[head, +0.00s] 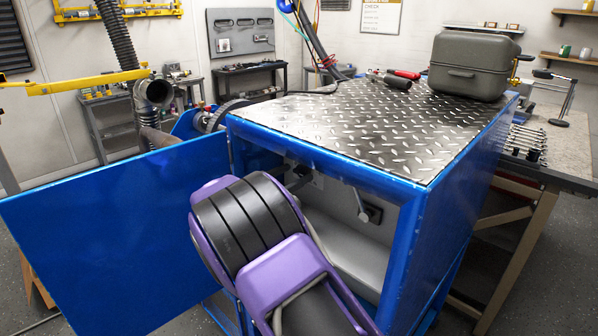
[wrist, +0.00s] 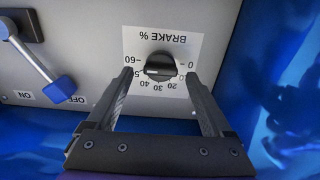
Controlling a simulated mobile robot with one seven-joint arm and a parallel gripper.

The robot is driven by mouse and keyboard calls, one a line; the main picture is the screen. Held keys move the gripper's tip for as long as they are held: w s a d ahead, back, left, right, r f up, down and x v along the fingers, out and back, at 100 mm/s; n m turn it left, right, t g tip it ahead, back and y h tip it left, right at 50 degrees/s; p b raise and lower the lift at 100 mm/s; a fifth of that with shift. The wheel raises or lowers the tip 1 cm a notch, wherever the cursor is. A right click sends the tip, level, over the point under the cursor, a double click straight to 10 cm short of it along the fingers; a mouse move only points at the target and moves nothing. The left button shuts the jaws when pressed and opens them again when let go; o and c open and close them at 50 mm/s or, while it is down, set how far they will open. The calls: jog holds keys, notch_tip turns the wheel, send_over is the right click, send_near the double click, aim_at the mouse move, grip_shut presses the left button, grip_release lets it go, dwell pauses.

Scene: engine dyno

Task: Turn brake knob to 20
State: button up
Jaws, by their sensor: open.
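The black brake knob (wrist: 160,66) sits on a white dial plate (wrist: 186,45) marked "BRAKE %", which appears upside down in the wrist view. The scale runs from 0 at right through 20, 30, 40 and 50 to 60 at left. A pale mark on the knob lies toward the left, near 50; its exact reading is hard to tell. My gripper (wrist: 158,76) is open, with one finger on each side of the knob and visible gaps between. In the head view my arm reaches into the blue cabinet and hides the knob.
A lever with a blue handle (wrist: 62,88) and ON/OFF labels is left of the dial in the wrist view. The blue cabinet (head: 420,240) has its door (head: 100,240) swung open at left. A grey case (head: 468,65) stands on its tread-plate top.

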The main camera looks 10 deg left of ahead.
aim_at(303, 171)
jog(key=shift+x, duration=1.3)
grip_shut()
